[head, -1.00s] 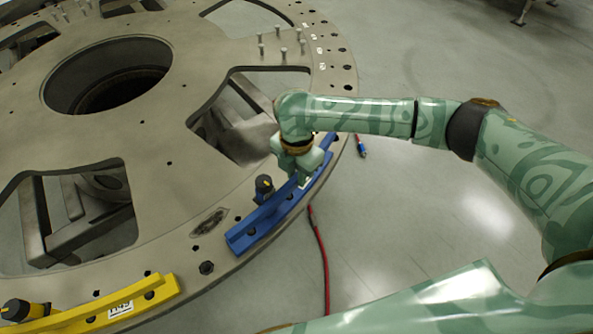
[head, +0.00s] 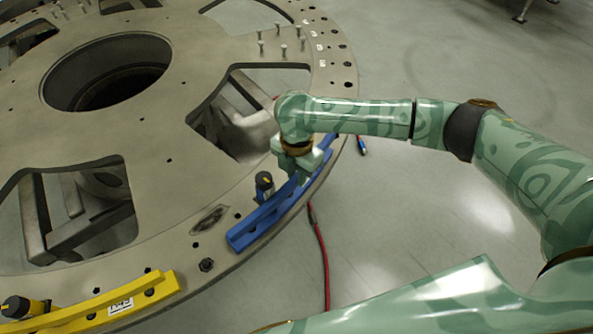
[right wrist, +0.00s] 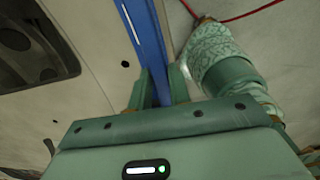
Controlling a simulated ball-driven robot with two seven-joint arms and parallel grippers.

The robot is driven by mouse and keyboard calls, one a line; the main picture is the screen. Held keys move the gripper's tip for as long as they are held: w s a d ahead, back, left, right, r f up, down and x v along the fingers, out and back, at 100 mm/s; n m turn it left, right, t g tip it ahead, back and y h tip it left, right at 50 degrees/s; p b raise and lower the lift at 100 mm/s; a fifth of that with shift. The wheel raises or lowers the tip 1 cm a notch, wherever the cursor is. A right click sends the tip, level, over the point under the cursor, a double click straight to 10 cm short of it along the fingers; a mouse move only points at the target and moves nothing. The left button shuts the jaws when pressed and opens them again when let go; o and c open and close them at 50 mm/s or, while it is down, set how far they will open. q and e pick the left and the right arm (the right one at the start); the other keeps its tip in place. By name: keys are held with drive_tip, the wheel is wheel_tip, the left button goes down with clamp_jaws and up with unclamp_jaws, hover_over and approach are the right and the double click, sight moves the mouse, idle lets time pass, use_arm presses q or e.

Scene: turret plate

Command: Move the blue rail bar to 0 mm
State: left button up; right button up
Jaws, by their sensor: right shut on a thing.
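The blue rail bar (head: 262,225) lies along the rim of the round plate (head: 150,215), right of the middle in the head view. My right gripper (head: 303,178) is over the bar's upper half, and its jaws are shut on the bar. In the right wrist view the bar (right wrist: 147,45) runs up from between the two fingers (right wrist: 161,88). A black-topped blue knob (head: 264,184) stands on the bar's inner side. The part of the bar under the gripper is hidden, and I can read no scale. My left gripper is not in view.
A yellow bar (head: 105,302) with a white label lies on the rim at lower left. Several upright pins (head: 283,40) stand on the plate at the top. A red hose (head: 321,250) lies on the floor beside the rim. Large openings cut through the plate.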

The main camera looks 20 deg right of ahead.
drive_tip(key=shift+f, duration=0.55)
idle(0.4)
drive_tip(key=o, duration=0.7)
drive_tip(key=shift+s, duration=0.1)
wheel_tip(320, 180, up, 7)
drive_tip(key=p, duration=0.8)
drive_tip(key=shift+r+p, duration=0.2)
drive_tip(key=shift+p, duration=0.15)
drive_tip(key=shift+f, duration=0.1)
